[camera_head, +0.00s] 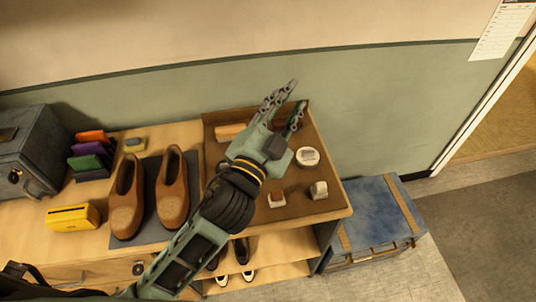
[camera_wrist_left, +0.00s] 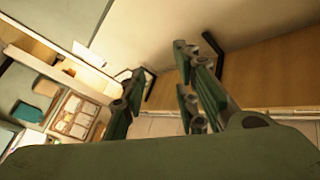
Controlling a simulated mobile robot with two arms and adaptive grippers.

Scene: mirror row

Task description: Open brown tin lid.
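My left gripper (camera_head: 295,94) reaches over a brown tray (camera_head: 214,163) at the right end of the bench, fingers pointing to the wall. Its fingers are spread with nothing between them; the left wrist view shows them apart too. A round container with a pale top (camera_head: 307,156) stands on the tray, right of the gripper's palm, apart from the fingers. I cannot tell whether it is the brown tin, or whether any lid is open. Two small pale-and-brown items (camera_head: 277,200) (camera_head: 319,190) lie nearer the tray's front. The arm hides part of the tray. My right gripper is not in view.
Brown shoes (camera_head: 173,190) stand on a dark mat left of my arm. A yellow box (camera_head: 73,218), colored wallets (camera_head: 90,145) and a grey case (camera_head: 25,150) are farther left. A blue trunk (camera_head: 375,212) stands on the floor to the right. The green wall is close behind.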

